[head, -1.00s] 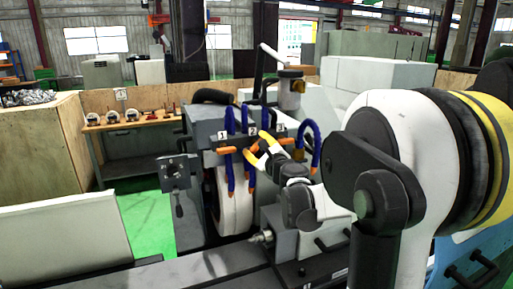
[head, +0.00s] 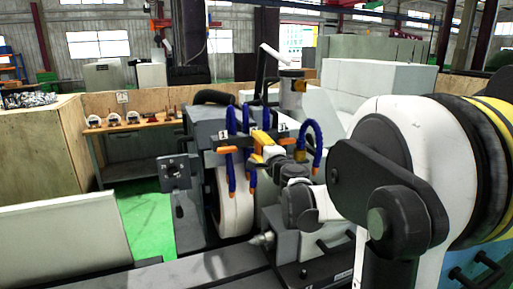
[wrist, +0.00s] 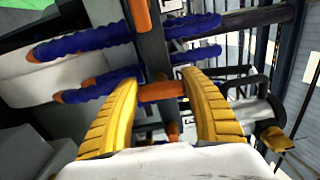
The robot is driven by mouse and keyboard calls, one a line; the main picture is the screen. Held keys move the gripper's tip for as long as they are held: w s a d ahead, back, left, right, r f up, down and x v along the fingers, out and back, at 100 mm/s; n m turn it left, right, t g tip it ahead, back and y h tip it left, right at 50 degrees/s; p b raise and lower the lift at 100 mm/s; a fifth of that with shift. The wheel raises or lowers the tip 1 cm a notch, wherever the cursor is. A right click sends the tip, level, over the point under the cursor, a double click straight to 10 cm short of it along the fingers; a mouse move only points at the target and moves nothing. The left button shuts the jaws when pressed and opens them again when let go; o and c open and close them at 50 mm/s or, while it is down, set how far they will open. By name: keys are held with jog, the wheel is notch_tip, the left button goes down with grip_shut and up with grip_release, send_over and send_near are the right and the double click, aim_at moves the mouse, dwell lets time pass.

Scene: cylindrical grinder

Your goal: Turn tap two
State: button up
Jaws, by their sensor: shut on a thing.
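A dark bar on the grinder carries blue coolant hoses (head: 230,165) with orange nozzles and orange tap handles. A plate marked 1 (head: 221,135) is at its left and one marked 3 (head: 280,127) at its right. My gripper (head: 261,142) is at the middle tap between them and hides its number plate. In the wrist view my gripper (wrist: 160,80) has its yellow fingers on either side of an orange tap handle (wrist: 162,92), shut on it. The tap one handle (head: 228,149) stands free to the left.
The white grinding wheel (head: 235,203) is just below the hoses. A grey block with a dark square face (head: 174,172) is to the left. A grey cylinder (head: 291,92) stands behind the bar. A workbench (head: 135,125) is farther back.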

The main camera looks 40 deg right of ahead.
jog(key=shift+n, duration=0.3)
dwell(0.4)
jog(key=o, duration=1.2)
jog(key=shift+c, duration=0.2)
jog(key=shift+s, duration=0.1)
jog(key=v, duration=1.2)
